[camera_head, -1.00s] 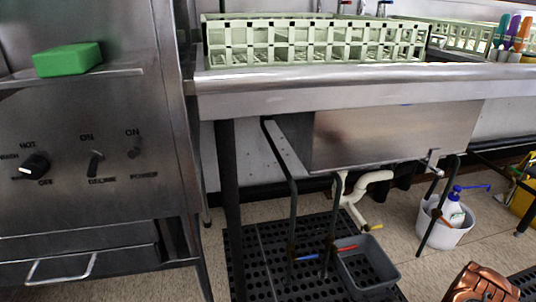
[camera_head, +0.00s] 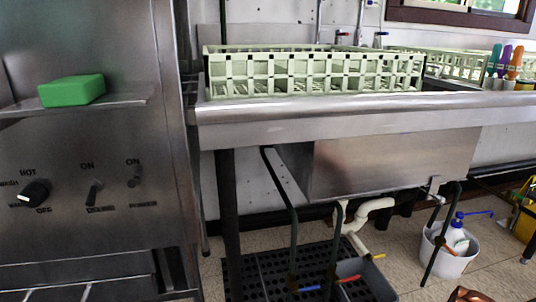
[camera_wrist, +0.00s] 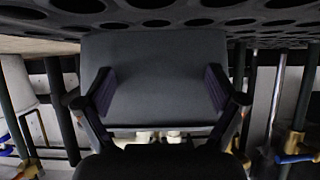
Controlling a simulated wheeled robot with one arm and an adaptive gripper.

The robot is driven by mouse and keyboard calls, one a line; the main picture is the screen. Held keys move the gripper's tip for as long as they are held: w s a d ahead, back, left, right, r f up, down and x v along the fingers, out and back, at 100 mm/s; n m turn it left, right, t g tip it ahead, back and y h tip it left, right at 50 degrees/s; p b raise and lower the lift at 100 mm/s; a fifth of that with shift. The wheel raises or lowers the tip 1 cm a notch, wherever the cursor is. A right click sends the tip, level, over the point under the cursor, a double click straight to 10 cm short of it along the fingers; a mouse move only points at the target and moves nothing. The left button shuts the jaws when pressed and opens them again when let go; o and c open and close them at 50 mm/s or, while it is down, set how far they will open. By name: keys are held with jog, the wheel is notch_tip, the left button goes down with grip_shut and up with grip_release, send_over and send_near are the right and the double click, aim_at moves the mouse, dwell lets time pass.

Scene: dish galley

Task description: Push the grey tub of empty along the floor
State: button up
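The grey tub (camera_head: 372,272) sits on the black perforated floor mat under the sink, its near part cut off by the bottom edge of the head view. In the wrist view the tub's plain grey wall (camera_wrist: 160,75) fills the middle, with the mat's holes along the top of the picture. My gripper (camera_wrist: 160,90) is open, one finger in front of each side of that wall. Nothing is held between the fingers. I cannot tell whether they touch the tub. The gripper's fingers do not show in the head view.
Dark pipes with coloured valve handles (camera_head: 350,279) come down close beside the tub. White drain pipes (camera_head: 360,220) hang behind it. A white bucket (camera_head: 448,255) with a spray bottle stands to the right. Bare tiled floor lies between. The steel sink (camera_head: 390,165) overhangs the area.

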jog(key=shift+w, duration=0.2)
dwell(0.4)
jog(key=shift+w+a, duration=0.1)
jog(key=shift+w, duration=0.7)
jog(key=shift+s+d+r+p, duration=0.2)
jog(key=shift+s+d+p, duration=0.15)
jog(key=shift+s+p, duration=0.95)
jog(key=shift+s+d+r+p, duration=0.15)
jog(key=shift+s+d+p, duration=0.15)
jog(key=shift+s+p, duration=1)
jog(key=shift+s+d+r+p, duration=0.3)
jog(key=shift+s+p, duration=0.6)
jog(key=shift+s, duration=0.75)
jog(key=shift+s+f, duration=0.2)
jog(key=shift+s, duration=0.05)
jog(key=s+p, duration=0.2)
jog(key=s+d+p, duration=0.1)
jog(key=s, duration=0.1)
jog(key=shift+r+p, duration=0.25)
jog(key=shift+p, duration=0.1)
jog(key=shift+s+f, duration=0.1)
jog(key=shift+s, duration=0.05)
